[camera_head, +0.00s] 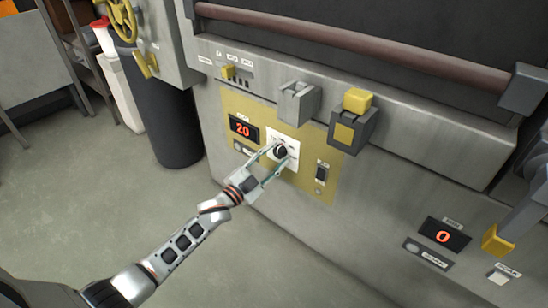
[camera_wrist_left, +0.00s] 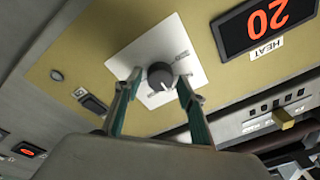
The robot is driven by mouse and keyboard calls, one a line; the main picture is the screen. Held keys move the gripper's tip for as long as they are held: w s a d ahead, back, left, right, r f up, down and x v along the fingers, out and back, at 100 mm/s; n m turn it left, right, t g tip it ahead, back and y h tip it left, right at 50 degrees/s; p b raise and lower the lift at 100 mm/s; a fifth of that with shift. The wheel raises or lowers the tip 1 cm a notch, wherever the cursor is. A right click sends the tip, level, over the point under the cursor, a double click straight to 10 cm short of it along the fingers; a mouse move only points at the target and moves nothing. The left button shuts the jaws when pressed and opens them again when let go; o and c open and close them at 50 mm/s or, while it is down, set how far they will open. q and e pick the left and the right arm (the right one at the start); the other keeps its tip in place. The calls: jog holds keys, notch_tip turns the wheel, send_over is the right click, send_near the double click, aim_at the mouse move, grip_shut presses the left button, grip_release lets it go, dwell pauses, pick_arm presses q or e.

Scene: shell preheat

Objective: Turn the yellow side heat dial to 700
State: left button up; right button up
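The yellow side panel (camera_head: 232,104) is on the front of a grey machine. Its black heat dial (camera_head: 280,151) sits on a white plate, and the dial also shows in the left wrist view (camera_wrist_left: 160,76). The red display (camera_head: 243,129) beside it reads 20; in the left wrist view the display (camera_wrist_left: 266,20) is labelled HEAT. My left gripper (camera_head: 275,162) is at the dial, with its fingers apart on either side of it. In the left wrist view the fingers (camera_wrist_left: 157,88) look spread, and I cannot tell whether they touch the dial. My right gripper is not in view.
A dark switch (camera_head: 322,173) is right of the dial. A yellow-topped block (camera_head: 357,103) and a grey bracket (camera_head: 296,103) stick out above. A second display (camera_head: 444,235) reads 0 at lower right. A dark bin (camera_head: 165,110) stands left; floor in front is clear.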

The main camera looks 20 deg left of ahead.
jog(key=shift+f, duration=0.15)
pick_arm(q)
jog(key=shift+s+f, duration=0.1)
jog(key=shift+s, duration=0.1)
jog(key=v, duration=1.1)
jog(key=shift+s+a, duration=0.2)
jog(key=shift+s, duration=0.05)
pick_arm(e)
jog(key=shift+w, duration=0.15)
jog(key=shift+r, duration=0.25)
pick_arm(q)
jog(key=s+d+f+n+g+y+p, duration=0.1)
jog(key=s+d+f+n+g+p, duration=0.1)
jog(key=s, duration=0.8)
jog(key=s+d+f+n+g+y+p, duration=0.2)
jog(key=s+p, duration=0.4)
jog(key=s, duration=0.5)
jog(key=s+d+f+n+g+y+p, duration=0.1)
jog(key=s+d+f+n+g+p, duration=0.1)
jog(key=s, duration=0.9)
jog(key=d+n+g+p, duration=0.1)
jog(key=n, duration=0.1)
jog(key=shift+s+n+g+p, duration=0.2)
jog(key=shift+n+g+p, duration=0.2)
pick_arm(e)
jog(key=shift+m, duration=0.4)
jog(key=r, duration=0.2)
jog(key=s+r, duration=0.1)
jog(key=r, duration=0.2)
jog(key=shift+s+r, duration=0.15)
